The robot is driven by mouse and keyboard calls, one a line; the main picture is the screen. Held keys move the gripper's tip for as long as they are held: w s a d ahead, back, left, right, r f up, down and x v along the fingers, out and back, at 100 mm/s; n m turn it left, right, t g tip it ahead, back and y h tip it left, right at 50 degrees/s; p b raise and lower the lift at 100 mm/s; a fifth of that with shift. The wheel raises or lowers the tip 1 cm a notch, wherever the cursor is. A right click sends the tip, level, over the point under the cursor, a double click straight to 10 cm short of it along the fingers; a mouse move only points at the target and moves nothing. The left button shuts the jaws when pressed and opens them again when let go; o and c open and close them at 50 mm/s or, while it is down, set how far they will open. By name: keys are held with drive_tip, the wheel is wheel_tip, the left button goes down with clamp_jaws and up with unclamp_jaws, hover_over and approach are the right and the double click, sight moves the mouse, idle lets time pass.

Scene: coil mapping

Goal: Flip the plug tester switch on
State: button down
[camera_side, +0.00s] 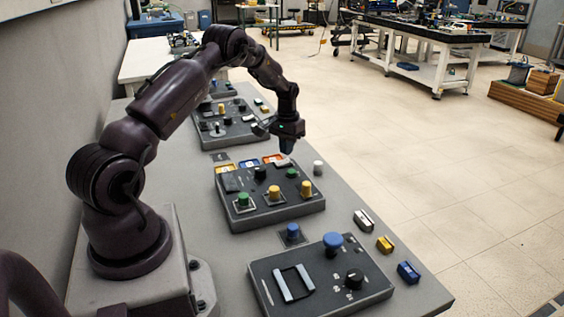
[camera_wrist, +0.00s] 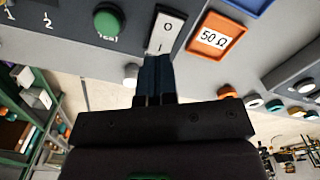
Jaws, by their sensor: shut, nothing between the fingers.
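A white rocker switch (camera_wrist: 166,32) marked O and I sits in a dark frame on the panel in the wrist view. In the side view a small pale piece that looks like it (camera_side: 283,162) is at the back edge of the middle grey box (camera_side: 268,215). My gripper (camera_wrist: 154,72) is shut and empty, with its fingertips right at the I end of the switch. I cannot tell if they touch it. In the side view my gripper (camera_side: 287,152) points down just over that back edge. The fingertips hide the switch's near end.
A green button (camera_wrist: 108,20) lies left of the switch and an orange-framed 50 Ω label (camera_wrist: 212,38) right of it. A white knob (camera_side: 318,167) stands beside the middle box. Another grey box (camera_side: 325,280) with a blue knob (camera_side: 333,242) is in front.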

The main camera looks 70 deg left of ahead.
sight(287, 160)
drive_tip(key=shift+f, duration=1.3)
idle(0.6)
drive_tip(key=shift+r, duration=3.5)
drive_tip(key=shift+s+d+f+n, duration=0.3)
drive_tip(key=shift+s+d+f, duration=0.45)
drive_tip(key=shift+s, duration=0.15)
drive_tip(key=s+d+r+m, duration=0.1)
drive_tip(key=s+d+r, duration=0.3)
drive_tip(key=d+r, duration=0.45)
drive_tip(key=s+d+r+m, duration=0.1)
drive_tip(key=s+d+r, duration=0.2)
drive_tip(key=d+r, duration=0.6)
drive_tip(key=s+d+r+m+t, duration=0.2)
drive_tip(key=s+d+r, duration=0.1)
drive_tip(key=s+d, duration=0.3)
drive_tip(key=s+d+r+m+t, duration=0.2)
drive_tip(key=s+d, duration=0.4)
drive_tip(key=d, duration=0.3)
wheel_tip(287, 160, up, 2)
drive_tip(key=shift+r+m+t, duration=0.1)
drive_tip(key=shift+m+t, duration=0.2)
drive_tip(key=shift+t, duration=0.5)
